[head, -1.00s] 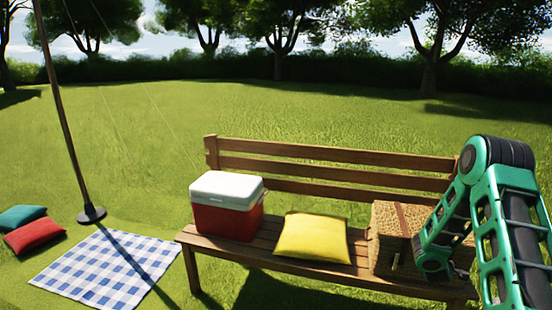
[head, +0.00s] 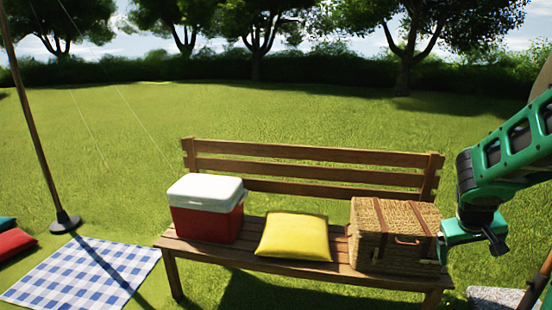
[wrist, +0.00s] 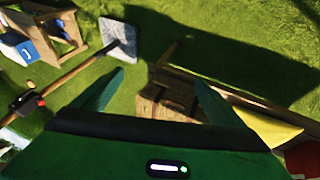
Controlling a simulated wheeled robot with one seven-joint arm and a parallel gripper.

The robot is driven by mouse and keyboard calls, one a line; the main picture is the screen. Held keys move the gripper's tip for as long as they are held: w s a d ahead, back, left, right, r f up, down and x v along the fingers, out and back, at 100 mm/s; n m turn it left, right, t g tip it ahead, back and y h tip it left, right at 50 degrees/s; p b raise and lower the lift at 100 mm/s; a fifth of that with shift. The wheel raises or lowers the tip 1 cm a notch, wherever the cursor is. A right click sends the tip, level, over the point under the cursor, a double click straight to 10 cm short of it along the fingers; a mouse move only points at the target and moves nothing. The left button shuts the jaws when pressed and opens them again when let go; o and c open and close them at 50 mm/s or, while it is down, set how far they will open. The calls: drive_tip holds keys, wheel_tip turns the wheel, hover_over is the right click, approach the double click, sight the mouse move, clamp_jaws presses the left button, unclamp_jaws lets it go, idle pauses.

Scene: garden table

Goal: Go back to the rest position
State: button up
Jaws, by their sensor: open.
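My gripper (head: 492,243) is at the right of the head view, just right of the wicker basket (head: 385,248) and apart from other things as far as I can see. In the wrist view its two green fingers (wrist: 158,88) are spread apart with nothing held between them. The basket, with brown straps and a handle, sits closed on the right end of the wooden bench (head: 310,153). In the wrist view, part of it shows beyond the fingers.
A yellow cushion (head: 294,236) and a red cooler with white lid (head: 206,208) share the bench. A checked blanket (head: 80,275) and pole (head: 38,140) are at left. The wrist view shows a wooden stand (wrist: 40,35) and a square grey base (wrist: 120,38) with a pole. Open lawn lies behind.

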drive_tip(key=s+a+r+m+g+y, duration=0.1)
drive_tip(key=s+a+r+y, duration=0.1)
drive_tip(key=s+a, duration=0.5)
drive_tip(key=s+a+r+m+g+y, duration=0.1)
drive_tip(key=s+a, duration=0.6)
drive_tip(key=s, duration=0.8)
drive_tip(key=shift+a+r+m+g+y, duration=0.15)
drive_tip(key=shift+r+m+g+y, duration=0.35)
drive_tip(key=shift+m+y, duration=0.45)
drive_tip(key=shift+s, duration=0.1)
drive_tip(key=shift+w+f, duration=0.2)
drive_tip(key=shift+w, duration=0.4)
